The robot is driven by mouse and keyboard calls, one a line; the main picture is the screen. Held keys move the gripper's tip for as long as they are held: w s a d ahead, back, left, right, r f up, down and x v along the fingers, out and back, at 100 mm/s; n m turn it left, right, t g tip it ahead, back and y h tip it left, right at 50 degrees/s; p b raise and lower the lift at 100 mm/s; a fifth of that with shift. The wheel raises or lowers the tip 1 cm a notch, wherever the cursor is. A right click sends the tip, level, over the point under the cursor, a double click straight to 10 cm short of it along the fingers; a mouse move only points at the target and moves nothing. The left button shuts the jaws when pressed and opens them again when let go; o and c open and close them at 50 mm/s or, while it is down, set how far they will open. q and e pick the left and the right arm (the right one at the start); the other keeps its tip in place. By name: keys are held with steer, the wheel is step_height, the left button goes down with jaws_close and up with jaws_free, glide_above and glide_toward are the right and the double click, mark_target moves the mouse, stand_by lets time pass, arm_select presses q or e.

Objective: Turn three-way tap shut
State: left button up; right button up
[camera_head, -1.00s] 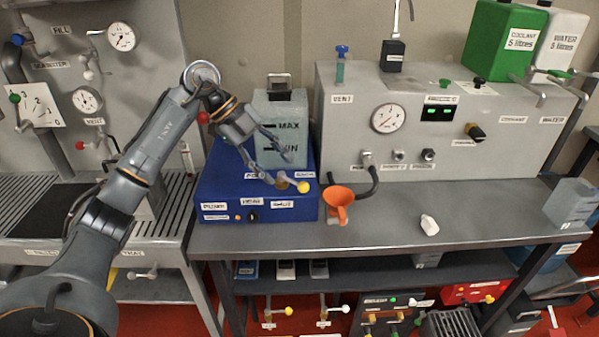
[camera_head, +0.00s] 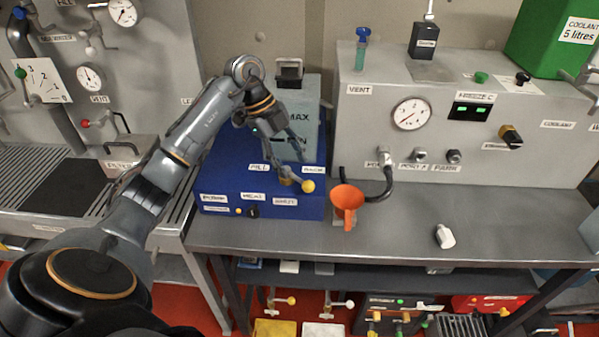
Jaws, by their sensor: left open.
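The three-way tap (camera_head: 287,180) sits on the front top of the blue pump box (camera_head: 225,180), a brass body with a yellow-tipped lever (camera_head: 307,186). The lever points right. Labels stand around it: one on the left reads FILL, the others are too small to read surely. My left gripper (camera_head: 292,162) is open above the box, its fingers reaching down close to the tap. One finger overlaps the tap in the picture, and I cannot tell whether it touches. My right gripper is not in view.
A translucent tank (camera_head: 305,100) with level marks stands behind the gripper. An orange funnel (camera_head: 347,200) and a black hose (camera_head: 382,190) are right of the box. A white bottle (camera_head: 445,236) lies on the bench (camera_head: 400,240). The bench's front right is mostly clear.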

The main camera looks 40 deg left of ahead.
mark_target(301, 180)
arm_select(q)
steer(key=x, duration=0.4)
steer(key=shift+d+f+p, duration=0.15)
steer(key=shift+f+p, duration=0.1)
steer(key=shift+p, duration=0.15)
steer(key=shift+w+f, duration=0.1)
steer(key=shift+f, duration=0.15)
jaws_close()
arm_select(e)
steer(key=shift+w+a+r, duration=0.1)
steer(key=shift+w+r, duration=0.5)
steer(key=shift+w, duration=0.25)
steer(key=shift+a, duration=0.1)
